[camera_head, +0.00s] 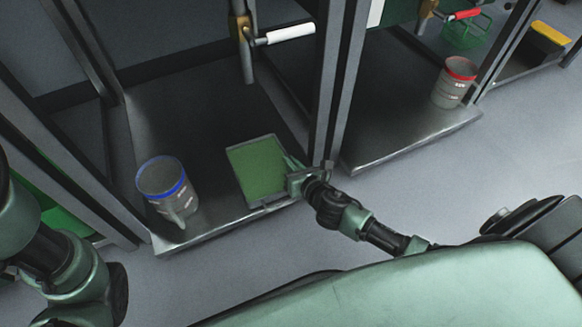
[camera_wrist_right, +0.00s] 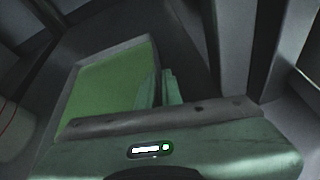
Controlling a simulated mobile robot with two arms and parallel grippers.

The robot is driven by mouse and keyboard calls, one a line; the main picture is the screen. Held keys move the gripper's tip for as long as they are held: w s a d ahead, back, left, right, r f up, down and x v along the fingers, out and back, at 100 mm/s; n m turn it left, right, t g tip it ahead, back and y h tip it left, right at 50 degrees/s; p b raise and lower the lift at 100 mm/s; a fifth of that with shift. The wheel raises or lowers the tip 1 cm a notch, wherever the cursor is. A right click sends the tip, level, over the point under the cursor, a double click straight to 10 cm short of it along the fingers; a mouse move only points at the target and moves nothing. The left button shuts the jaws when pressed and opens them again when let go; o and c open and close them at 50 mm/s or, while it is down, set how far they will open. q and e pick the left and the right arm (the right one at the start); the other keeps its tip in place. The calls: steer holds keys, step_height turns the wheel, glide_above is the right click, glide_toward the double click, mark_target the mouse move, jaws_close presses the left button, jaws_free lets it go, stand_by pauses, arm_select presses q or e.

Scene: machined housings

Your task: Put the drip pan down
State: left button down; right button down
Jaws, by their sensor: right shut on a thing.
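The drip pan (camera_head: 255,167) is a shallow rectangular tray with a green inside and a grey rim. It is over the dark lower shelf (camera_head: 205,110) in the left bay, near its front edge. I cannot tell whether it touches the shelf. My right gripper (camera_head: 292,165) is shut on the pan's right side. In the right wrist view the pan (camera_wrist_right: 105,85) lies left of and under the gripper fingers (camera_wrist_right: 160,92), which hide part of it. My left arm shows at the lower left, but its gripper is not in view.
A grey jug with a blue rim (camera_head: 168,190) stands left of the pan on the same shelf. Dark uprights (camera_head: 338,90) rise close to the right of my gripper. A valve with a white handle (camera_head: 290,34) hangs above. A red-rimmed container (camera_head: 454,83) stands in the right bay.

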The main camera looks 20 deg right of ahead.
steer(key=shift+w+r, duration=0.1)
steer(key=shift+r, duration=0.1)
steer(key=shift+f, duration=0.1)
steer(key=c, duration=1.6)
jaws_free()
steer(key=shift+f, duration=0.15)
steer(key=shift+o, duration=0.2)
steer(key=shift+s+r, duration=0.2)
steer(key=p+v, duration=0.5)
steer(key=v, duration=0.6)
steer(key=shift+s+p, duration=0.35)
steer(key=shift+p, duration=0.05)
